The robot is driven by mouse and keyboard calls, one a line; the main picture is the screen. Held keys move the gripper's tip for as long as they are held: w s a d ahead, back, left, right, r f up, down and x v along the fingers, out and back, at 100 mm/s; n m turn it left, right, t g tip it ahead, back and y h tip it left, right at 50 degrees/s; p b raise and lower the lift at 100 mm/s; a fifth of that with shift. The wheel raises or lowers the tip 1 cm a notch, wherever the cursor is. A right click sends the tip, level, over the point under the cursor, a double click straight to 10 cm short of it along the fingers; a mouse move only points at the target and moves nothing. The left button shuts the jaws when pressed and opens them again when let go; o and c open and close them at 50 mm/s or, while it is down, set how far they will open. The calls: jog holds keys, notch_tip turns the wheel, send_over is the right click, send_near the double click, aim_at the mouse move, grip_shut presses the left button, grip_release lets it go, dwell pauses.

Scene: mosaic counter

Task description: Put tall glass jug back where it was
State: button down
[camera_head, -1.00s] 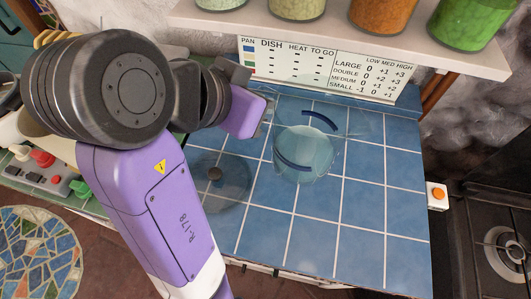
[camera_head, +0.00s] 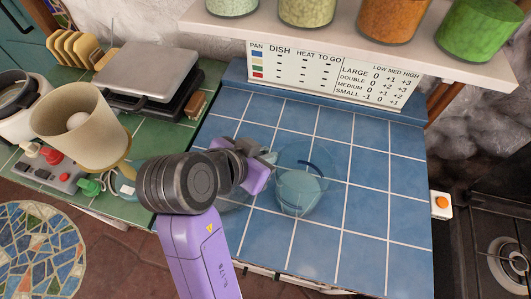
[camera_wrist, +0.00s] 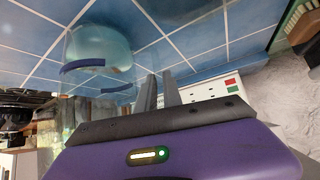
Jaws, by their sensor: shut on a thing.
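The tall glass jug (camera_head: 299,190) is clear and pale teal, with dark blue banding. In the head view it is over the blue tiled counter (camera_head: 365,215); I cannot tell whether its base touches the tiles. My gripper (camera_head: 268,158) is at the jug's left side, shut on it. In the wrist view the jug (camera_wrist: 100,45) appears at upper left, beside my gripper's two grey fingers (camera_wrist: 160,92). The exact place of the grip is hard to make out through the glass.
A round glass lid or dish (camera_head: 232,199) lies left of the jug, mostly behind my arm. A shelf (camera_head: 350,38) with several filled jars overhangs the back. A dish sign (camera_head: 330,75) stands behind. The counter's right part is clear; a stove (camera_head: 500,230) lies beyond.

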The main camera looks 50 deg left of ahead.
jog(key=shift+f, duration=0.15)
jog(key=c, duration=1.5)
grip_release()
jog(key=shift+f, duration=0.15)
jog(key=shift+r, duration=0.2)
jog(key=v, duration=1.2)
jog(key=shift+b, duration=0.35)
jog(key=shift+d+f, duration=0.1)
jog(key=shift+f, duration=0.1)
